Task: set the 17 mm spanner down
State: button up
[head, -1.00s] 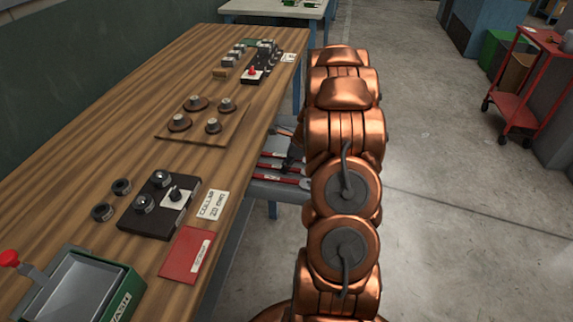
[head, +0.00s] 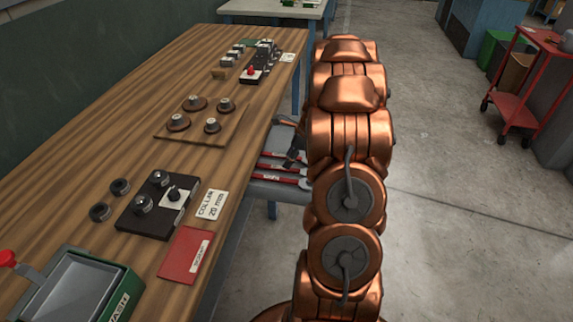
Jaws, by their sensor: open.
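Several red tools with pale markings lie side by side on a grey shelf (head: 262,192) beside the bench. The nearest red tool (head: 278,180) and the one behind it (head: 276,167) show best. Their markings are too small to read, so I cannot tell which is the 17 mm spanner. My gripper (head: 293,156) shows only as a dark part above the far end of the red tools, at the left edge of my copper arm. It is open. My arm hides the right side of the shelf and most of the gripper. I cannot tell whether the gripper touches a tool.
The wooden bench (head: 110,185) fills the left. It carries a dark fixture block (head: 140,221), a red booklet (head: 184,256), a collar label card (head: 212,204), a board with several knobs (head: 170,137) and a green wash tray (head: 122,292). A red cart (head: 518,108) stands right; floor between is clear.

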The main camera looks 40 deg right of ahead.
jog(key=v, duration=0.8)
jog(key=s+a+r+n+g, duration=0.1)
jog(key=s+a+r+n, duration=0.1)
jog(key=a+n, duration=0.45)
jog(key=s+a+r+n+g, duration=0.1)
jog(key=s+a+r+n, duration=0.2)
jog(key=a, duration=0.7)
jog(key=s+a+r+n+g, duration=0.15)
jog(key=a+n, duration=0.25)
jog(key=a, duration=0.5)
jog(key=s+a+n+g+h, duration=0.1)
jog(key=s+a+n, duration=0.4)
jog(key=s, duration=0.5)
jog(key=s+a+n+g+h, duration=0.1)
jog(key=s+a+n, duration=0.4)
jog(key=s+n, duration=0.5)
jog(key=shift+s+h+b, duration=0.15)
jog(key=shift+h+b, duration=0.15)
jog(key=shift+b, duration=0.1)
jog(key=shift+a+r+n, duration=0.15)
jog(key=shift+r+n, duration=0.05)
jog(key=shift+n, duration=0.05)
notch_tip(320, 180, up, 6)
jog(key=p, duration=0.5)
jog(key=shift+f+p, duration=0.15)
jog(key=shift+p, duration=0.25)
